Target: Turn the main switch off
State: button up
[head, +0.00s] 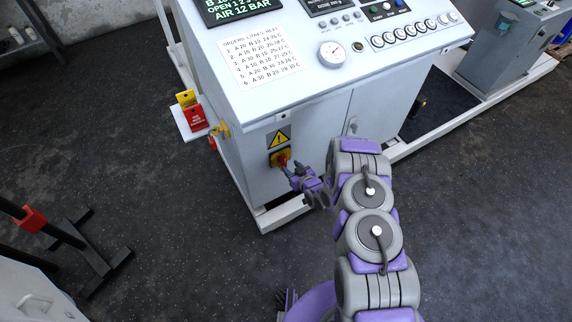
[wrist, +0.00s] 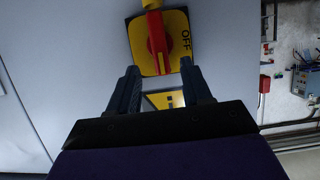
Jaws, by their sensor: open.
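The main switch (head: 281,158) is a red handle on a yellow plate, on the white cabinet's front below a warning triangle (head: 278,138). In the wrist view, the red handle (wrist: 157,42) runs nearly upright on its plate, with a yellow piece at its top end. The word OFF stands sideways at the plate's right side. My gripper (head: 289,171) is at the switch, just below and right of it in the head view. In the wrist view, its two fingers (wrist: 160,68) are apart with nothing between them. Their tips are near the plate's lower edge; contact cannot be told.
The white control cabinet (head: 330,100) has a sloped panel with a gauge (head: 332,54), buttons and a printed list. A white base frame runs along the floor.

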aim_at(285, 162)
jog(key=b+x, duration=0.1)
jog(key=x, duration=0.3)
jog(key=shift+a+f, duration=0.1)
jog(key=shift+f, duration=0.15)
jog(key=shift+w+a+f, duration=0.1)
jog(key=shift+w+a, duration=0.15)
jog(key=shift+w, duration=0.3)
grip_shut()
